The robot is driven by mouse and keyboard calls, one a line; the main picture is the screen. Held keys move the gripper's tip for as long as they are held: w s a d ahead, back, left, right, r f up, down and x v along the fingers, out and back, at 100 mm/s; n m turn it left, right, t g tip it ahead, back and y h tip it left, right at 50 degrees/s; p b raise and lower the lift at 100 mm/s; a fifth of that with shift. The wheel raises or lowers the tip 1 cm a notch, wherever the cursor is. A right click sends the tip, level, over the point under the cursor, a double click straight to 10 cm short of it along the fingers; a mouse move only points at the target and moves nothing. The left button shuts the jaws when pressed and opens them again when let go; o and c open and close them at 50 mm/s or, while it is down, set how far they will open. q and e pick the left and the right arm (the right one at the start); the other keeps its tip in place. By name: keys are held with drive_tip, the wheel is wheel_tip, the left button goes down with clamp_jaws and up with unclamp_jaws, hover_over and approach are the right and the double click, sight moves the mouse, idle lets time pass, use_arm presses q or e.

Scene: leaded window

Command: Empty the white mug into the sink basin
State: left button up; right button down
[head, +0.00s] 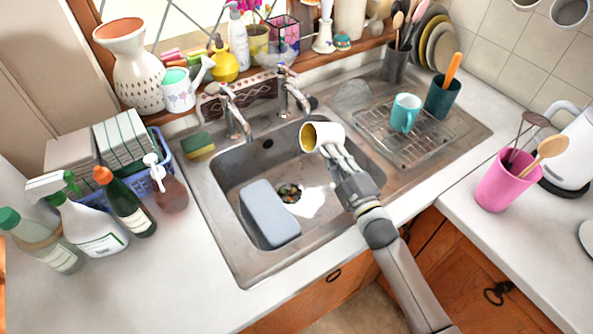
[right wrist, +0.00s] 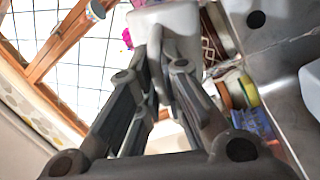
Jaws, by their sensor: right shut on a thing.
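The white mug (head: 327,136) is over the sink basin in the head view, lying on its side with its mouth to the left. Its inside shows yellow-brown. My right gripper (head: 338,155) is shut on the mug from the near right side. The mug's white wall also shows at the fingertips in the right wrist view (right wrist: 178,22). The metal sink basin (head: 225,178) is below, with a drain strainer holding small bits (head: 290,193) at its bottom. A bright patch lies on the basin floor right of the drain. My left gripper is not in view.
A grey-blue block (head: 268,214) lies in the basin's left part. Two taps (head: 237,112) stand behind it. A sponge (head: 198,146) sits at the back left rim. Bottles crowd the left counter. A teal mug (head: 405,112) is on the drainboard rack (head: 436,142), right.

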drive_tip(key=shift+a+f+n+b, duration=0.1)
drive_tip(key=shift+f+n+b, duration=0.4)
drive_tip(key=shift+b, duration=0.15)
drive_tip(key=shift+s+a+f+n, duration=0.1)
drive_tip(key=shift+s+a+n, duration=0.1)
drive_tip(key=shift+n, duration=0.1)
drive_tip(key=shift+a+f+n+b, duration=0.1)
drive_tip(key=shift+f+n+b, duration=0.15)
drive_tip(key=shift+n+b, duration=0.35)
drive_tip(key=shift+a+r+n+y, duration=0.1)
drive_tip(key=shift+r+n+y, duration=0.15)
drive_tip(key=shift+n, duration=0.3)
drive_tip(key=shift+a+r+n+y, duration=0.1)
drive_tip(key=shift+n+y, duration=0.15)
drive_tip(key=shift+n, duration=0.3)
idle(0.5)
drive_tip(key=shift+s+a+f+n+b, duration=0.2)
drive_tip(key=shift+f+n+b, duration=0.25)
drive_tip(key=shift+n+b, duration=0.25)
